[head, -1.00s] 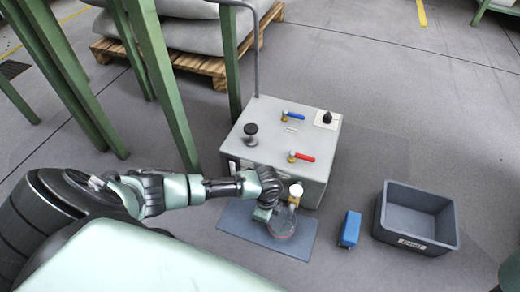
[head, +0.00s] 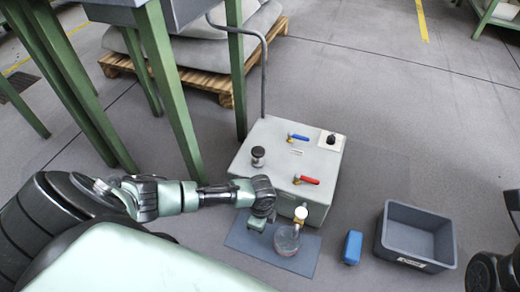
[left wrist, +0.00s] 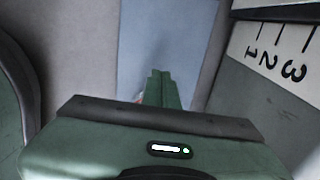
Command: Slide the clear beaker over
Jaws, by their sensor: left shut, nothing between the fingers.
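The clear beaker (head: 287,239) stands on the blue mat (head: 300,263) in front of the grey box, below a cream-topped tap (head: 301,213). It looks upright and holds something pinkish-grey low down. My left gripper (head: 256,224) is just left of the beaker, low over the mat, with a small gap between them in the head view. In the left wrist view its green fingers (left wrist: 164,88) are together and empty, over the mat (left wrist: 160,35). A small pinkish bit shows beside the fingers, too hidden to identify. Of my right arm only parts show at the right edge.
The grey box (head: 262,170) has blue and red levers on top and a numbered scale (left wrist: 275,50) in the left wrist view. A blue block (head: 352,248) and a grey bin (head: 384,235) stand to the right. Green legs (head: 165,85) rise behind my left arm.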

